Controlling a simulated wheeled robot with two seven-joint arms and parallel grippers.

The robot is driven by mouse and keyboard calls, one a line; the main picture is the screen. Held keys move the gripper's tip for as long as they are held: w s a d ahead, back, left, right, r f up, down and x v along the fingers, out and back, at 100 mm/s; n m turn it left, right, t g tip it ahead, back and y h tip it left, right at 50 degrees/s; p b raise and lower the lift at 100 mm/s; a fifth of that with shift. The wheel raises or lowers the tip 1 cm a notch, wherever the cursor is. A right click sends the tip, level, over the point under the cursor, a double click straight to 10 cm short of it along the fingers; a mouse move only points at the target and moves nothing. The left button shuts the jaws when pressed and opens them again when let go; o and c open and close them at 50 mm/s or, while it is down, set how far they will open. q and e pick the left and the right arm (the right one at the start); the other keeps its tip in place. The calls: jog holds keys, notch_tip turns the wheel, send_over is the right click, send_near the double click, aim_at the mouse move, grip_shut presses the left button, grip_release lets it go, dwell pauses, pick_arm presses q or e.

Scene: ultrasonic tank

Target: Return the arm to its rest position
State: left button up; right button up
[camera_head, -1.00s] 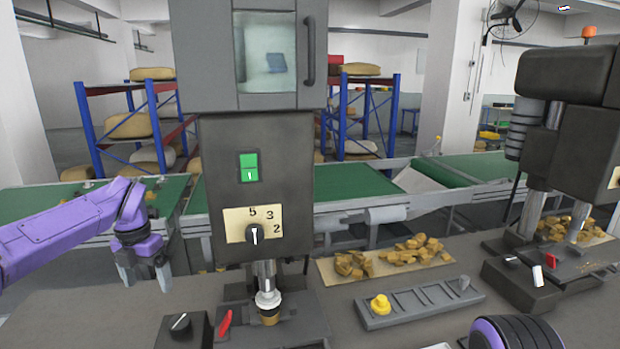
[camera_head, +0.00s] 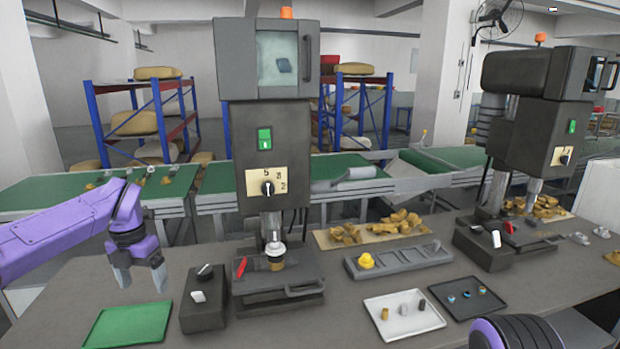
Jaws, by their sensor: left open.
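My left gripper (camera_head: 140,275) comes in from the left on a purple arm. It points down with its two grey fingers apart and nothing between them. It hangs above the table, near the green tray (camera_head: 125,326) at the front left. The tray looks empty. The machine (camera_head: 265,150) with a green switch and a number dial stands to the right of this gripper, apart from it. A purple and black rounded part of my other arm shows at the bottom right, but the right gripper is out of the picture.
A control box (camera_head: 203,312) stands right of the green tray. A grey rack (camera_head: 398,259) holds a yellow piece. A white tray (camera_head: 385,328) and a black tray (camera_head: 487,309) hold small parts. A second machine (camera_head: 535,140) stands at the right. Green conveyors run behind.

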pick_arm(q)
jog(key=s+d+f+m+t+y, duration=0.1)
jog(key=s+f+m+y, duration=0.25)
jog(key=f, duration=0.45)
jog(key=s+d+f+m+t+y, duration=0.1)
jog(key=s+f+m+y, duration=0.3)
jog(key=f, duration=0.5)
jog(key=s+d+f+m+t+y, duration=0.1)
jog(key=s+f+m+y, duration=0.15)
jog(key=f+m, duration=0.45)
jog(key=s+d+f+m+h, duration=0.15)
jog(key=s+f+m, duration=0.25)
jog(key=s, duration=0.5)
jog(key=s+d+f+m+h, duration=0.1)
jog(key=s+f+m+h, duration=0.3)
jog(key=s, duration=0.6)
jog(key=s+d+f+m+h, duration=0.1)
jog(key=s+f+m, duration=0.35)
jog(key=s, duration=0.45)
notch_tip(320, 180, down, 10)
jog(key=s+m+b, duration=0.1)
jog(key=b, duration=0.9)
jog(key=shift+r, duration=0.15)
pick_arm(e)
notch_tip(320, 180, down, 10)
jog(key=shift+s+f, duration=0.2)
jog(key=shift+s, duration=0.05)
pick_arm(q)
jog(key=shift+d, duration=0.1)
